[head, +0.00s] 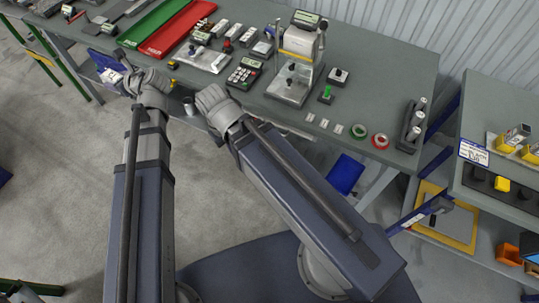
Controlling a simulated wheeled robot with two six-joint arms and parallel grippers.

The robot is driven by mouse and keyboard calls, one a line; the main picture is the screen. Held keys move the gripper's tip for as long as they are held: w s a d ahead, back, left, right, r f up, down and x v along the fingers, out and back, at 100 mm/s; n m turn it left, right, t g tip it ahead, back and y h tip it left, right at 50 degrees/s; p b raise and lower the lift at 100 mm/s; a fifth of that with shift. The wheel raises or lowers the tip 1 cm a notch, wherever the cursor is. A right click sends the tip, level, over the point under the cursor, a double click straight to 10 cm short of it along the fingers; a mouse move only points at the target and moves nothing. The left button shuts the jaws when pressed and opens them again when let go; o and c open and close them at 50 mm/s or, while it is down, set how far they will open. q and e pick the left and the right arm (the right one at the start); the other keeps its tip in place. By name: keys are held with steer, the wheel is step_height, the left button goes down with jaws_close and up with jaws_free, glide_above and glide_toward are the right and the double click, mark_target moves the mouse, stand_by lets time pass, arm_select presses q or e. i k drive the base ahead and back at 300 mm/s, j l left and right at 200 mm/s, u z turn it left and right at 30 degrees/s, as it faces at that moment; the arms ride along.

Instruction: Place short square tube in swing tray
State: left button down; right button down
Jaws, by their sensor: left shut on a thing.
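My left gripper (118,82) is at the upper left, just off the table's front edge. It is shut on a small pale piece (111,76), which looks like the short square tube; its shape is mostly hidden. A blue tray (101,60) shows right behind the gripper at the table edge; it may be the swing tray, and I cannot tell whether the piece touches it. My right arm's wrist (215,108) is in front of the table edge near the middle. Its fingers are hidden or too small to read.
The grey table (390,80) carries a green tray (150,22), a red tray (178,28), a calculator-like keypad (244,73) and a press-like instrument (297,60). A rack of cylinders (412,125) stands at its right end. A second bench (500,170) stands right.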

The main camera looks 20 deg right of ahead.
mark_target(345, 174)
steer(key=i+j+u, duration=0.1)
steer(key=u, duration=0.3)
steer(key=i+u, duration=0.1)
steer(key=u, duration=0.3)
steer(key=i+j+u, duration=0.1)
steer(key=u, duration=0.25)
steer(key=i+u, duration=0.3)
steer(key=i, duration=0.3)
steer(key=i+z, duration=0.1)
steer(key=z, duration=0.25)
steer(key=i+j+z, duration=0.1)
steer(key=z, duration=0.8)
steer(key=j+z, duration=0.1)
steer(key=z, duration=1.05)
steer(key=j+z, duration=0.15)
steer(key=z, duration=1)
steer(key=j+z, duration=0.1)
steer(key=z, duration=1.05)
steer(key=k+z, duration=0.1)
steer(key=z, duration=0.45)
